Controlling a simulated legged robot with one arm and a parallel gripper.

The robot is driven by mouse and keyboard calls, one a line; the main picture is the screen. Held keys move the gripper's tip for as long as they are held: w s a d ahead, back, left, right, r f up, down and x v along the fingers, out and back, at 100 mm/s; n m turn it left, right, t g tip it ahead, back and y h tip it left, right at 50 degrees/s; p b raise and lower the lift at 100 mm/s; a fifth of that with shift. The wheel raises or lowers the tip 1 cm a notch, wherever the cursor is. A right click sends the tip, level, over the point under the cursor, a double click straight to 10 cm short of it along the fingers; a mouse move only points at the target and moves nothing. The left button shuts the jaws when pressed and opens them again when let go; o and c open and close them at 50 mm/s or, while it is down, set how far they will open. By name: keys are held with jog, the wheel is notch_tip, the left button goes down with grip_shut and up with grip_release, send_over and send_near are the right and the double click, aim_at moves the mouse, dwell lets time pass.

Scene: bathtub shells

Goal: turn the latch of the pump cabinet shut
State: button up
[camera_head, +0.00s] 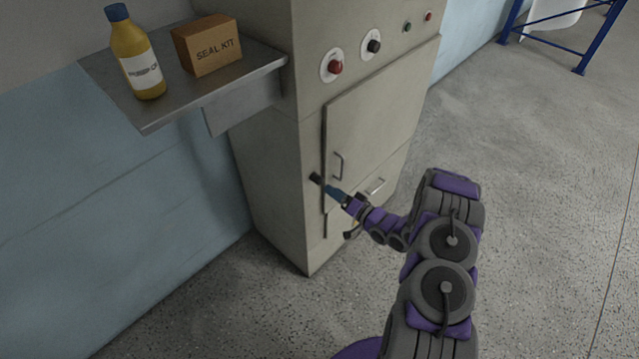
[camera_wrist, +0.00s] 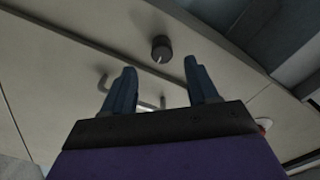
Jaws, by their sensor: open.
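The pump cabinet (camera_head: 270,150) is a beige upright box with a door (camera_head: 370,110) on its front. The latch (camera_head: 316,179) is a small dark knob on the frame just left of the door's edge. In the wrist view the latch (camera_wrist: 161,48) is a round dark knob with a pale mark on its face. My gripper (camera_head: 331,189) is close to the latch, at its lower right. In the wrist view my gripper (camera_wrist: 161,75) has its two blue fingers spread, with nothing between them. The latch shows beyond the fingertips, roughly centred between them; contact is not visible.
A door handle (camera_head: 339,166) and a lower handle (camera_head: 376,187) stick out near my gripper. A red knob (camera_head: 334,67) and black knob (camera_head: 374,46) sit above. A shelf (camera_head: 150,120) at left holds a yellow bottle (camera_head: 137,60) and SEAL KIT box (camera_head: 206,45).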

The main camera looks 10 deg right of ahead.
aim_at(321, 183)
jog(key=b+x, duration=0.1)
jog(key=x, duration=0.6)
jog(key=shift+w+a+b, duration=0.2)
jog(key=shift+b, duration=0.15)
jog(key=shift+c, duration=0.3)
jog(key=c, duration=1)
